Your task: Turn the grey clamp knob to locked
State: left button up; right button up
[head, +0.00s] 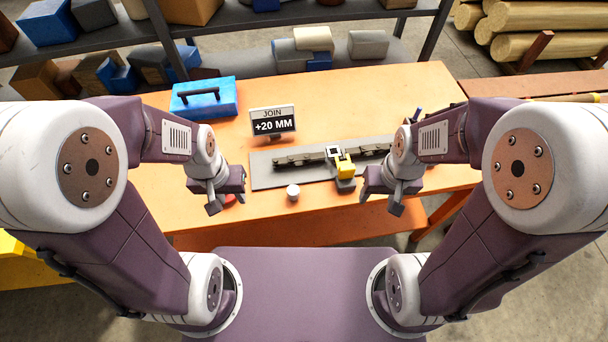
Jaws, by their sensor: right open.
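A small pale grey, round knob-like piece (293,192) is at the front edge of a grey plate (262,176) on the orange table. I cannot tell which way it is turned, or for certain that it is the clamp knob. A dark rail (300,158) runs along the plate, with a yellow and black block (344,165) near its right part. My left gripper (226,202) is open, left of the knob and apart from it. My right gripper (379,202) is open and empty, right of the knob and the yellow block.
A sign (272,122) reading "JOIN +20 MM" stands behind the plate. A blue case (204,98) is at the back left of the table (330,88). Shelves (235,18) with boxes stand beyond.

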aim_at(294, 194)
jog(key=k+j+u, duration=0.15)
jog(key=j+u, duration=0.25)
jog(key=k+j+u, duration=0.1)
jog(key=u, duration=0.25)
jog(key=j, duration=0.1)
